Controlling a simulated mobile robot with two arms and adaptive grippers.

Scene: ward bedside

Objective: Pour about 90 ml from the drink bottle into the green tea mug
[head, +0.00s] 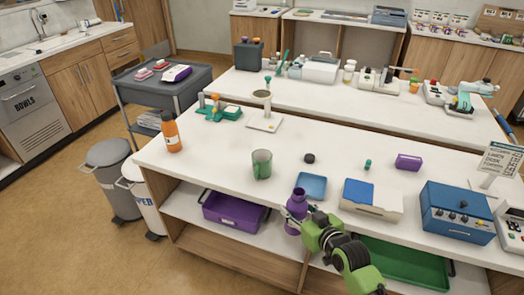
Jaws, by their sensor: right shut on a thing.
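My right gripper (296,222) is shut on a purple bottle (297,200). It holds the bottle roughly upright at the near edge of the white counter, right of and nearer than the green mug. No cap is visible on the bottle's narrow neck. The green tea mug (262,164) stands upright on the counter, apart from the bottle; its inside is too small to read. An orange bottle (171,135) with a dark cap stands at the counter's left end. My left gripper is not in view.
A blue tray (311,186) lies just behind the held bottle. A small black disc (309,158) lies right of the mug. A white box with a blue top (371,197) and a blue device (456,211) stand to the right. The counter around the mug is clear.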

